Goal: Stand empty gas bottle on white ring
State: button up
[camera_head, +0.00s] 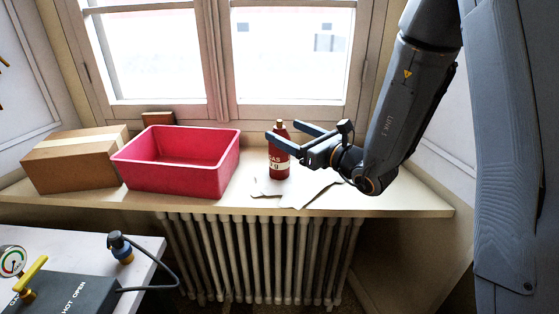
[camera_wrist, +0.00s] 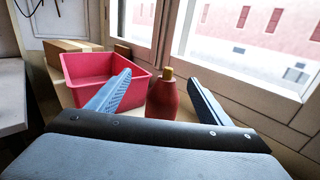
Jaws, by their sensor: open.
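A dark red gas bottle (camera_head: 279,158) with a brass-coloured top and a pale label stands upright on the windowsill, right of the pink bin. It also shows in the wrist view (camera_wrist: 162,101), between and beyond my fingers. My gripper (camera_head: 272,133) is open and empty, reaching in from the right at about the bottle's upper part. One finger partly covers the bottle in the head view. I cannot tell whether a finger touches it. I see no white ring in either view.
The pink bin (camera_head: 180,180) stands close left of the bottle, with a cardboard box (camera_head: 70,165) farther left. Pale paper scraps (camera_head: 300,192) lie around the bottle's foot. The window is behind. A bench (camera_head: 85,243) with a gauge and dark box (camera_head: 75,296) is at lower left.

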aim_at(279, 161)
notch_tip(279, 161, down, 7)
jog(key=w+b, duration=0.2)
jog(key=b, duration=0.4)
jog(key=p+x, duration=0.1)
jog(key=x, duration=0.7)
jog(key=shift+r+p, duration=0.2)
jog(key=shift+p, duration=0.15)
jog(key=shift+s, duration=0.1)
jog(key=c, duration=1.4)
jog(key=shift+c, duration=1)
jog(key=shift+r, duration=0.15)
